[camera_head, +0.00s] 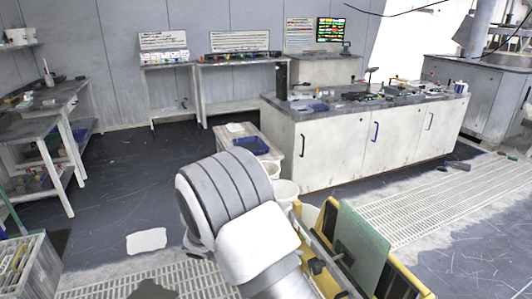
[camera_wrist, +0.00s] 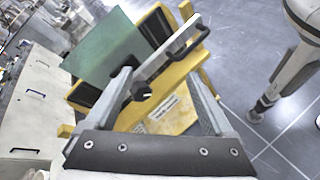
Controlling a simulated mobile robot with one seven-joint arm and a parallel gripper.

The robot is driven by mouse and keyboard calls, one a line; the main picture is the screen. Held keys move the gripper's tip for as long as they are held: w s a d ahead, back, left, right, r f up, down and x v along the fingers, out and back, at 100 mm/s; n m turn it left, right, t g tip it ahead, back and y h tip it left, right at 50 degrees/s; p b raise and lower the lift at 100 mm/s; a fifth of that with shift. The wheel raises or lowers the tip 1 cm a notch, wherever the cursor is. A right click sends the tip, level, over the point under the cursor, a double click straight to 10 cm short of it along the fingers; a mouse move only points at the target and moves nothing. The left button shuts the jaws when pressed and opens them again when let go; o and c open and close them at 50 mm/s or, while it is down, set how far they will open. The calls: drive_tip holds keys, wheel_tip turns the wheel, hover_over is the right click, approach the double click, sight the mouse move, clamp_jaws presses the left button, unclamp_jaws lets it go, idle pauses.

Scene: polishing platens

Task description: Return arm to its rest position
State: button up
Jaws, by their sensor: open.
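My gripper (camera_wrist: 160,78) shows in the wrist view with its two grey fingers spread apart and nothing held between them. Beyond the fingers is a yellow frame (camera_wrist: 188,66) with a green panel (camera_wrist: 105,48), a light bar with a black handle, and a dark knob. I cannot tell how far the fingers are from the bar. In the head view my white and grey arm (camera_head: 225,195) reaches across the lower middle. The yellow frame (camera_head: 408,283) and green panel (camera_head: 361,245) stand at its right. My fingers are not visible in that view.
A long white cabinet bench (camera_head: 345,155) with cluttered top stands behind the frame. White buckets (camera_head: 287,190) and a low cart with a blue tray (camera_head: 251,145) are near the arm. Shelving (camera_head: 65,160) lines the left. Dark floor (camera_head: 130,180) is mostly open at left.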

drive_tip(key=s+d+r+m+t+y, duration=0.35)
drive_tip(key=s+r+m+y, duration=0.3)
drive_tip(key=s+r, duration=0.3)
drive_tip(key=s+d+r+m+t+y, duration=0.2)
drive_tip(key=s+d+r+m+y, duration=0.4)
drive_tip(key=s+r, duration=0.4)
wheel_tip(320, 180, up, 18)
drive_tip(key=a+n+p, duration=0.1)
drive_tip(key=p, duration=1.6)
drive_tip(key=shift+w+f, duration=0.2)
drive_tip(key=shift+w, duration=0.2)
drive_tip(key=shift+f+y, duration=0.1)
drive_tip(key=shift+y, duration=0.15)
